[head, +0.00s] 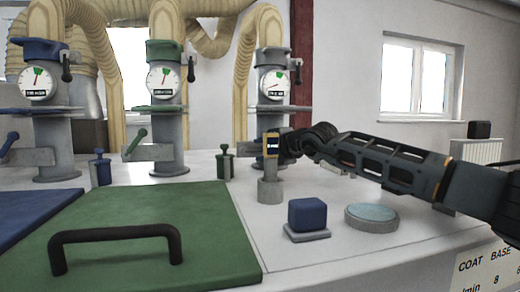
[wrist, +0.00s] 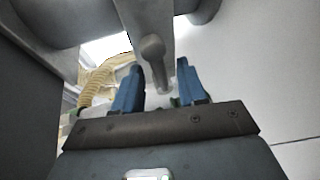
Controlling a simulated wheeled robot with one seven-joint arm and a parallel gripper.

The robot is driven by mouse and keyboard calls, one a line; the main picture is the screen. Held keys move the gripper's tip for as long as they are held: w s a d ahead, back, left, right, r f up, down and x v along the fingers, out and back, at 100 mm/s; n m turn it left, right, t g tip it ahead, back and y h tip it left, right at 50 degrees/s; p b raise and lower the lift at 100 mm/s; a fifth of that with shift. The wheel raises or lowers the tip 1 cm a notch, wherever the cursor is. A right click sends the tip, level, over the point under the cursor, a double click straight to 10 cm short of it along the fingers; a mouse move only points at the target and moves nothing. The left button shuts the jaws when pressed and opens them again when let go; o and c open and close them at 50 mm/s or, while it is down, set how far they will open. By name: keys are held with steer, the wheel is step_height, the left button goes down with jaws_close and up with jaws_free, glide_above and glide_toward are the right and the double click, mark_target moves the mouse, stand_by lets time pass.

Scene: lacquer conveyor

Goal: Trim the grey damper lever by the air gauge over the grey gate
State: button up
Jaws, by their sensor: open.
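The grey-topped column (head: 272,97) stands right of the green and blue ones. Its round white air gauge (head: 273,83) has a green sector; the needle is too small to read surely. A dark damper lever (head: 298,66) hangs beside this gauge, on its right. My gripper (head: 264,146) is at the column's lower part, well below the gauge, and hides most of the grey gate there. In the wrist view, my gripper (wrist: 157,80) has its two blue fingers spread. A grey rounded handle (wrist: 153,50) shows between or just beyond the fingertips; contact cannot be told.
The green column (head: 168,97) and blue column (head: 48,100) have similar gauges and levers. A green lid (head: 200,215) with a black handle lies in front. A blue block (head: 307,212), a round pale-topped disc (head: 372,214) and a grey post (head: 270,190) stand near my arm.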

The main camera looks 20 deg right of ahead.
steer(key=shift+w+a, duration=0.1)
steer(key=shift+c, duration=0.5)
jaws_close()
